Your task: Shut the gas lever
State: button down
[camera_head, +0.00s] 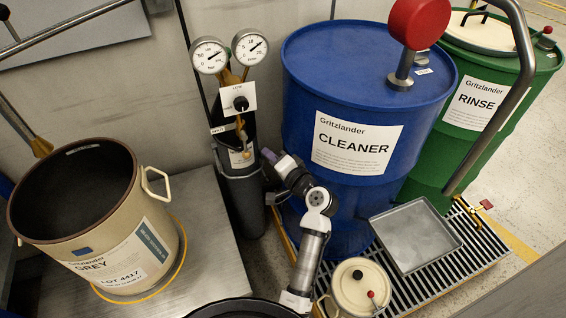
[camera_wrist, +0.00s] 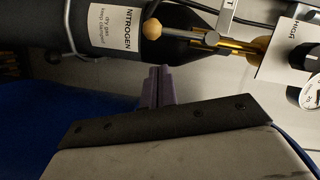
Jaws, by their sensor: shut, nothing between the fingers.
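The gas cylinder (camera_head: 240,190) is dark grey and stands upright between the grey pot and the blue drum. In the wrist view its white label (camera_wrist: 116,27) reads NITROGEN. The gas lever, a short rod ending in a brass ball (camera_head: 246,154), points down along the cylinder's front from the brass valve. The ball also shows in the wrist view (camera_wrist: 152,28). A small white tag (camera_head: 218,128) sits left of the valve. My gripper (camera_head: 266,155) has purple fingers, shut and empty, just right of the ball. In the wrist view the fingertips (camera_wrist: 160,70) stop short of the ball, apart from it.
Two round gauges (camera_head: 209,55) and a white plate with a black knob (camera_head: 239,97) sit above the valve. The blue CLEANER drum (camera_head: 345,210) stands close right of my gripper. The cream pot (camera_head: 120,240) is on the steel bench at left. A lidded pot (camera_head: 350,285) stands in front.

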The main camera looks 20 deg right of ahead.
aim_at(247, 157)
jog(key=shift+w+a+f, duration=0.3)
jog(key=shift+w+a, duration=0.05)
jog(key=shift+a, duration=0.4)
jog(key=shift+w+a+f, duration=0.25)
jog(key=shift+w+a, duration=0.1)
jog(key=shift+a, duration=0.35)
jog(key=shift+a+f+m, duration=0.15)
jog(key=shift+a+m, duration=0.25)
jog(key=shift+m, duration=0.2)
jog(key=shift+a+f+m+t+y+p, duration=0.15)
jog(key=shift+a+m+t+y+p, duration=0.2)
jog(key=shift+a+m, duration=0.5)
jog(key=a+r+m+t+h+p, duration=0.1)
jog(key=a+r+m+t, duration=0.1)
jog(key=m, duration=0.6)
jog(key=a+r+m+t+h, duration=0.2)
jog(key=a+m, duration=0.3)
jog(key=m, duration=0.4)
jog(key=shift+r+p, duration=0.3)
jog(key=shift+p, duration=0.1)
jog(key=shift+m+h, duration=0.25)
